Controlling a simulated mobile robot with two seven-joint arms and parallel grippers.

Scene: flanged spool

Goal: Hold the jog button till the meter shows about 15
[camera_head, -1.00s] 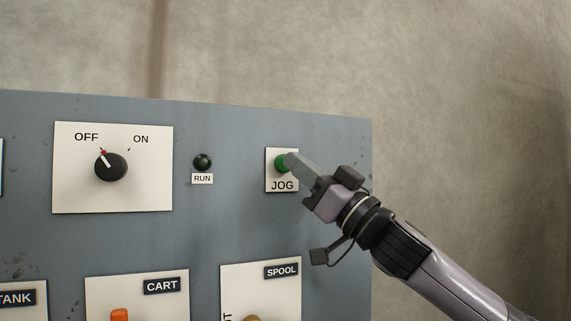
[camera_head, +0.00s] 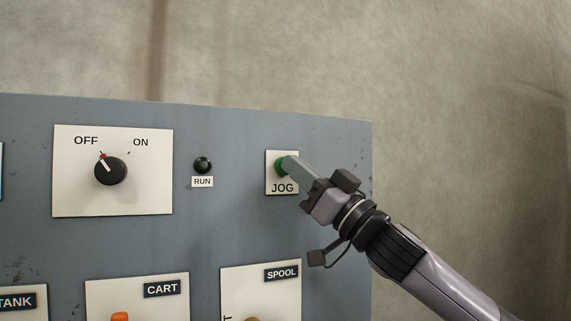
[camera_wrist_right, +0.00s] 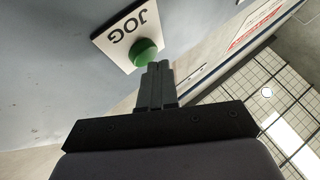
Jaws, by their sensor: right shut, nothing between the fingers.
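The green jog button (camera_head: 279,167) sits on a white plate marked JOG (camera_head: 283,188) at the panel's right side. My right gripper (camera_head: 289,165) is shut and empty, its fingertips at the button's right side and partly covering it. In the right wrist view the shut fingertips (camera_wrist_right: 158,66) meet the lower edge of the green button (camera_wrist_right: 145,51) in the picture. They look in contact or very close; I cannot tell whether the button is pressed in. No meter is in view. My left gripper is not in view.
The grey panel (camera_head: 235,136) also carries a black OFF/ON knob (camera_head: 111,171), its pointer towards OFF, and a dark RUN lamp (camera_head: 202,165). Below are the CART plate (camera_head: 137,297) and SPOOL plate (camera_head: 261,295), cut off by the frame. The space right of the panel is clear.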

